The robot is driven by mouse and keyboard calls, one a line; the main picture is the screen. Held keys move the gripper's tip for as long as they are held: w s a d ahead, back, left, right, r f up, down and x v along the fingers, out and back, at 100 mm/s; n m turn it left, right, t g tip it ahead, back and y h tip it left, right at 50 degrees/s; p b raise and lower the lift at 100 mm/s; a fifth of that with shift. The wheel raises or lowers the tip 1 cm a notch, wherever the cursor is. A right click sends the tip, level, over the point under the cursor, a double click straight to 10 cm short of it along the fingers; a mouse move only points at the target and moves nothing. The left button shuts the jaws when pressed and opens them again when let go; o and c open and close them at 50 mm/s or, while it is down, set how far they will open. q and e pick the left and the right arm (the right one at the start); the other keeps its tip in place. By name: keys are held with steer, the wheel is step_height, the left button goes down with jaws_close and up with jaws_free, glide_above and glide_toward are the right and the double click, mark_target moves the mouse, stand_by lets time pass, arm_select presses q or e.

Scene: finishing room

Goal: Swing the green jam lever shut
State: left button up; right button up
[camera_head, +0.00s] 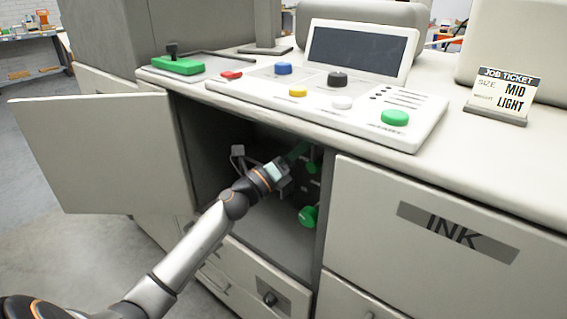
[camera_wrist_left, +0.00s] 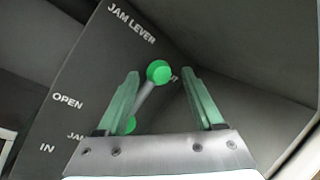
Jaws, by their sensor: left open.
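The jam lever shows in the left wrist view as a green ball knob (camera_wrist_left: 158,72) on a grey rod (camera_wrist_left: 146,98), beside a dark panel lettered JAM LEVER and OPEN. My left gripper (camera_wrist_left: 162,76) is open. Its two pale green fingers stand either side of the knob in that view; I see no contact. A second green part (camera_wrist_left: 130,124) shows lower, partly behind the gripper. In the head view my left gripper (camera_head: 298,158) reaches into the open cabinet, near a green part (camera_head: 312,167) and above a green knob (camera_head: 308,216). My right gripper is not in view.
The cabinet door (camera_head: 105,150) stands open to the left. The INK drawer front (camera_head: 440,260) is shut at the right. Above is a counter with a control panel (camera_head: 245,92) and a job ticket (camera_head: 503,95). The cabinet floor (camera_head: 270,238) looks clear.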

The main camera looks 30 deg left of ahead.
arm_select(q)
steer(key=v, duration=0.9)
steer(key=shift+s+b, duration=0.35)
steer(key=shift+b, duration=0.1)
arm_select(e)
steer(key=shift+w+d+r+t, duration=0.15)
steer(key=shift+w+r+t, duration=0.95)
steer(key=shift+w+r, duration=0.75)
arm_select(q)
steer(key=shift+f, duration=0.2)
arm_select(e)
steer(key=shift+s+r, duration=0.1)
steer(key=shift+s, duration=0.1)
